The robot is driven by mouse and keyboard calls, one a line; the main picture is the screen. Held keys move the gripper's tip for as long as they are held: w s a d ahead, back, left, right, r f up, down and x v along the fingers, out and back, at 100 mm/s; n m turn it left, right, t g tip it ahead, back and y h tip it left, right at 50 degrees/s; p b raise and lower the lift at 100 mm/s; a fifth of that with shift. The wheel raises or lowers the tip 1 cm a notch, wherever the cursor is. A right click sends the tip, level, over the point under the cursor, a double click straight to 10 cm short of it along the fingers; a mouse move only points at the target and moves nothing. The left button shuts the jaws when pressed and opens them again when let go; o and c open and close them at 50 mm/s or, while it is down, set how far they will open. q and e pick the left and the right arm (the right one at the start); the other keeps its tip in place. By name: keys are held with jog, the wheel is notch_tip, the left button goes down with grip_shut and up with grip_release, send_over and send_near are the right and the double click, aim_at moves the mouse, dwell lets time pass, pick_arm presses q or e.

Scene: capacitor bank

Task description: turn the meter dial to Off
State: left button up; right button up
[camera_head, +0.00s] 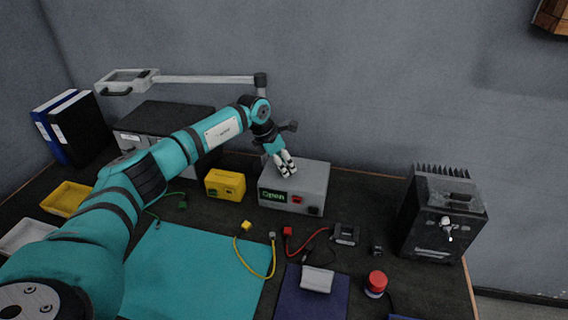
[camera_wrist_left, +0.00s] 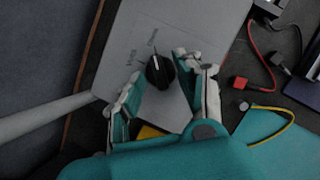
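The meter (camera_head: 312,182) is a light grey box on the dark bench, with a green display (camera_head: 272,196) reading "Open" and a red part on its front. In the left wrist view its grey top (camera_wrist_left: 200,30) carries a black dial (camera_wrist_left: 159,72) with a pale pointer line. Small labels are printed beside the dial, too faint to read surely. My left gripper (camera_head: 284,170) is over the meter's top and hides the dial in the head view. In the left wrist view its fingers (camera_wrist_left: 170,75) are apart, one on each side of the dial; contact cannot be told. My right gripper is out of view.
A yellow box (camera_head: 225,184) stands left of the meter. Red (camera_head: 310,243) and yellow (camera_head: 258,268) leads lie in front. A black finned unit (camera_head: 440,220) stands at right, with a red button (camera_head: 376,282) nearby. A lamp arm (camera_head: 205,79) reaches above the bench.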

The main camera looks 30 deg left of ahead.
pick_arm(q)
jog(key=shift+f, duration=0.15)
jog(key=shift+c, duration=0.2)
grip_shut()
